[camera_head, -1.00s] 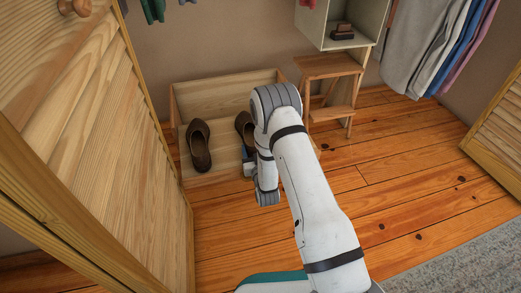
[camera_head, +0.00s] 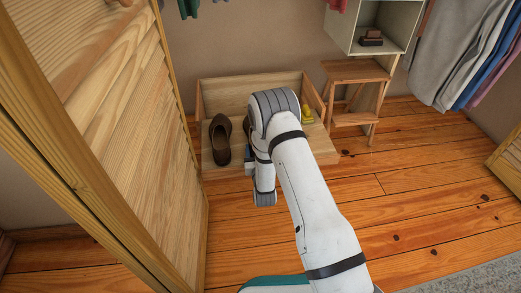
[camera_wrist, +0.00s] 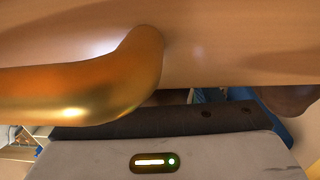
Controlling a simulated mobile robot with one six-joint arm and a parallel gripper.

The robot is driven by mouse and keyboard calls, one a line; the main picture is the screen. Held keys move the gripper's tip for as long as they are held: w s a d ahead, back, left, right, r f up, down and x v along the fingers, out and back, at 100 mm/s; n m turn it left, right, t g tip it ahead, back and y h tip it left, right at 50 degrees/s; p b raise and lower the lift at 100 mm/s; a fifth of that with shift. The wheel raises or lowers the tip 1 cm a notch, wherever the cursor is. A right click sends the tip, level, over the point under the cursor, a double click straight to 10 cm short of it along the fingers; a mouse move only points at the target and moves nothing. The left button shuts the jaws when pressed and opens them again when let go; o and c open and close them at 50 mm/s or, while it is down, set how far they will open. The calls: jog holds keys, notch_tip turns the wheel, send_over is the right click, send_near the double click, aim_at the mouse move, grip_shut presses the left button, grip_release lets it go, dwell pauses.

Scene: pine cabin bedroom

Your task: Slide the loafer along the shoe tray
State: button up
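A dark brown loafer (camera_head: 220,140) lies in the left part of the wooden shoe tray (camera_head: 225,92) in the head view. A second dark shoe (camera_head: 247,125) is almost wholly hidden behind my arm, just right of the first. My gripper (camera_head: 250,168) is low at the tray's front edge; only a bit of blue and grey shows beside my wrist. Its fingertips are hidden, so I cannot tell whether it is open or touches a shoe. In the wrist view, a blue gripper part (camera_wrist: 292,128) shows beside a dark, blurred shape.
A small yellow object (camera_head: 308,114) sits in the tray's right part. A shiny gold bar (camera_wrist: 90,80) crosses the wrist view closely. A wooden step stool (camera_head: 355,95) stands right of the tray, a louvered door (camera_head: 130,120) at left. Floorboards in front are clear.

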jog(key=o, duration=0.5)
jog(key=shift+d, duration=0.1)
jog(key=s+p, duration=0.1)
jog(key=s, duration=0.1)
jog(key=s+p, duration=0.1)
jog(key=s, duration=0.2)
jog(key=s+p, duration=0.1)
jog(key=s, duration=0.1)
jog(key=shift+s+d, duration=0.3)
jog(key=shift+s, duration=0.1)
